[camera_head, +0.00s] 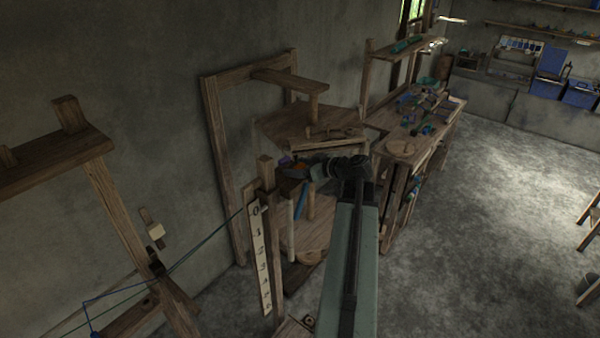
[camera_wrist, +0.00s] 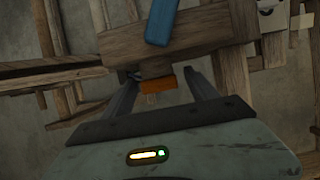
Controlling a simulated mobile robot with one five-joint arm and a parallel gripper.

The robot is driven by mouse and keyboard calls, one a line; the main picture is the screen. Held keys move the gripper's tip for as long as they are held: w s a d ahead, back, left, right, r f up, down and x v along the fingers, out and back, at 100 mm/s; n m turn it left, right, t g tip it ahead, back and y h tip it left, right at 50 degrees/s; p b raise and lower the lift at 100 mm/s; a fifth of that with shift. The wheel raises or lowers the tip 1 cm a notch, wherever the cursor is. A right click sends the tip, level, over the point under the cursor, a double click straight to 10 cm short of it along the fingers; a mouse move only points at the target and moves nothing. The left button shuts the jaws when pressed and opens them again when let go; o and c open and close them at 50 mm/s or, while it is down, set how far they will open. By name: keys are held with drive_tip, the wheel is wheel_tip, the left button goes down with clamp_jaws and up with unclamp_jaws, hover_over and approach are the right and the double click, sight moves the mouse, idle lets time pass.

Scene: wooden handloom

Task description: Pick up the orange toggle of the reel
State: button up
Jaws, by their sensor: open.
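The orange toggle (camera_wrist: 157,85) shows in the wrist view as a small orange block at the lower edge of a brown wooden piece (camera_wrist: 155,66). My gripper (camera_wrist: 163,80) is open, with one dark finger on each side of the toggle. A gap shows between the toggle and the right finger; the left finger is close to the wood, and I cannot tell if it touches. In the head view my gripper (camera_head: 302,172) is at the wooden stand behind the numbered board; the toggle is too small and dark to make out there.
A blue bar (camera_wrist: 163,22) stands just beyond the toggle; it also shows in the head view (camera_head: 301,200). The numbered board (camera_head: 260,255) is left of my arm. A cluttered workbench (camera_head: 405,148) stands behind to the right. The floor (camera_head: 500,230) on the right is mostly clear.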

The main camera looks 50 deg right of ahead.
drive_tip(key=c, duration=1.4)
